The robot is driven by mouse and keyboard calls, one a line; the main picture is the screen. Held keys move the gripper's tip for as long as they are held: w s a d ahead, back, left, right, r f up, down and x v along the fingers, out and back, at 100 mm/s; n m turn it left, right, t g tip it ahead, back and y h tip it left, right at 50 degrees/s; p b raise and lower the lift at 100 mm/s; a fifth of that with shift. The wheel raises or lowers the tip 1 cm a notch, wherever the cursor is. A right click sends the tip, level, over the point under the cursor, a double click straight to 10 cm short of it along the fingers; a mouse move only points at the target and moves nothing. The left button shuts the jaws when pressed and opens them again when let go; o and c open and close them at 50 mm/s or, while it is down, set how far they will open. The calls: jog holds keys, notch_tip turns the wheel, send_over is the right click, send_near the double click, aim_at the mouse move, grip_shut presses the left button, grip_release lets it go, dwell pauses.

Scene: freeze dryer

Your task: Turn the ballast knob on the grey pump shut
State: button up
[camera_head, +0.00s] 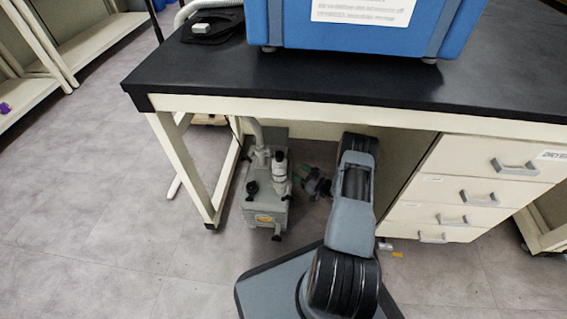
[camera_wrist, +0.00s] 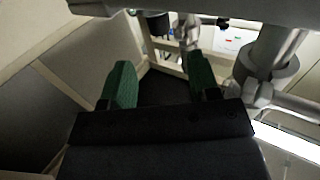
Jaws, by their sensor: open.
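The grey pump (camera_head: 265,208) stands on the floor under the bench, left of my gripper in the head view. Pale pipe fittings rise from its top, and several small black knobs show on it. I cannot tell which one is the ballast knob or how far it is turned. My gripper (camera_head: 318,183) is under the bench close to the pump's right side, with no visible contact. In the wrist view its green fingers (camera_wrist: 160,82) are apart with nothing between them. A grey metal fitting (camera_wrist: 268,68), apparently the pump's, shows to their right.
The black bench top (camera_head: 300,88) hangs over the pump and my arm, with a blue machine (camera_head: 350,30) on it. A drawer unit (camera_head: 465,190) stands right of my arm. A bench leg (camera_head: 183,165) stands left of the pump. Floor (camera_head: 90,220) at left is clear.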

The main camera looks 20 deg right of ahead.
jog(key=b+x, duration=0.2)
jog(key=x, duration=0.7)
jog(key=shift+w+b, duration=0.1)
jog(key=shift+b, duration=0.25)
